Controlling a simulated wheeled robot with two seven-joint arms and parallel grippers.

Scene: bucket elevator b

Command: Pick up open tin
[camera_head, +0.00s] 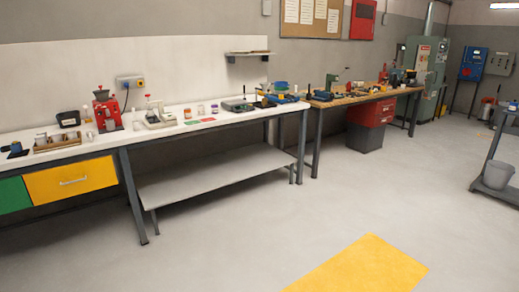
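Neither of my grippers is in view. A long white workbench (230,120) runs along the wall from the left. Several small jars or tins stand on it: one with an orange-red top (214,107), a pale one (201,110) and another (187,114). A wooden tray (64,143) at the left holds small light containers. All are too small to tell which one is an open tin.
A red machine (106,110) and a pale scale-like device (155,115) stand on the white bench. A wooden-topped bench (350,96) continues to the right. A trolley with a grey bucket (497,175) stands far right. The floor, with a yellow patch (362,266), is clear.

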